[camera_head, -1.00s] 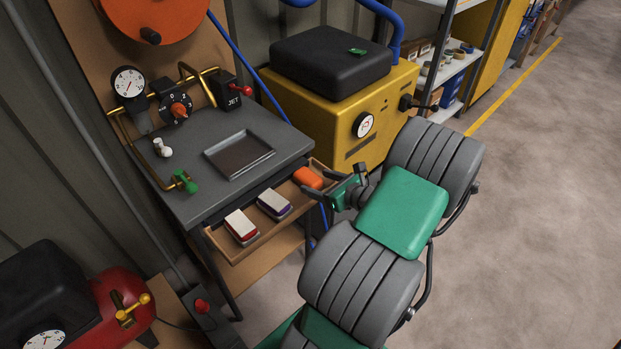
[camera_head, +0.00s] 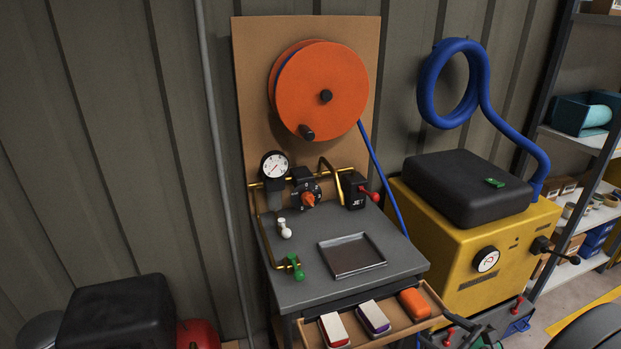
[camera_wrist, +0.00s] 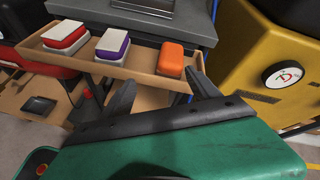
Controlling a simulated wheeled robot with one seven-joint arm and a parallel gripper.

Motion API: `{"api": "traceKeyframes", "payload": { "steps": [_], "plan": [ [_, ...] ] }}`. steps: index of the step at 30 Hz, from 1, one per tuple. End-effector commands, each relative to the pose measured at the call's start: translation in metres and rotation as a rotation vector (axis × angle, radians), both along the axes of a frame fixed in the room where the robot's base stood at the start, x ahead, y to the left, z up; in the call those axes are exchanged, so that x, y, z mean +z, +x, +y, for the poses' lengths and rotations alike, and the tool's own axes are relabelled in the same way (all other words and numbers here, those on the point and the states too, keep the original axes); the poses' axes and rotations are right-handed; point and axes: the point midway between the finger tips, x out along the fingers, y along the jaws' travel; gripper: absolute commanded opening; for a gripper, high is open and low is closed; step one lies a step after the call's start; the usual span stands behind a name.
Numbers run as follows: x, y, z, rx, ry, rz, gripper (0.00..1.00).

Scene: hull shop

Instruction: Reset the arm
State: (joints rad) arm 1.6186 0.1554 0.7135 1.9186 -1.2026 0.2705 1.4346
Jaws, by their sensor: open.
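My gripper (camera_wrist: 163,92) is open and empty in the wrist view, its two dark fingers apart in front of the open wooden drawer (camera_wrist: 110,65). Its green body fills the bottom of that view. In the head view the gripper (camera_head: 468,335) shows only in part at the bottom edge, right of the drawer (camera_head: 440,312). The drawer holds a red-and-white block (camera_head: 334,330), a purple-and-white block (camera_head: 373,317) and an orange block (camera_head: 415,303). The same orange block (camera_wrist: 172,58) sits just beyond the fingers in the wrist view. Most of my arm is out of the head view.
A grey bench (camera_head: 310,285) with a shallow tray (camera_head: 351,256), gauge (camera_head: 274,165) and valves stands above the drawer. An orange hose reel (camera_head: 340,85) hangs behind it. A yellow machine (camera_head: 460,255) stands close at right, with shelves (camera_head: 590,140) beyond.

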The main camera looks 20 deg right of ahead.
Motion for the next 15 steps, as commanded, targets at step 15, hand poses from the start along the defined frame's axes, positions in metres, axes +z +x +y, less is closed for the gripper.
{"api": "traceKeyframes", "payload": {
  "steps": [15],
  "plan": [
    [-0.103,-0.152,0.094,0.948,-0.54,0.389,0.71]
  ]
}}
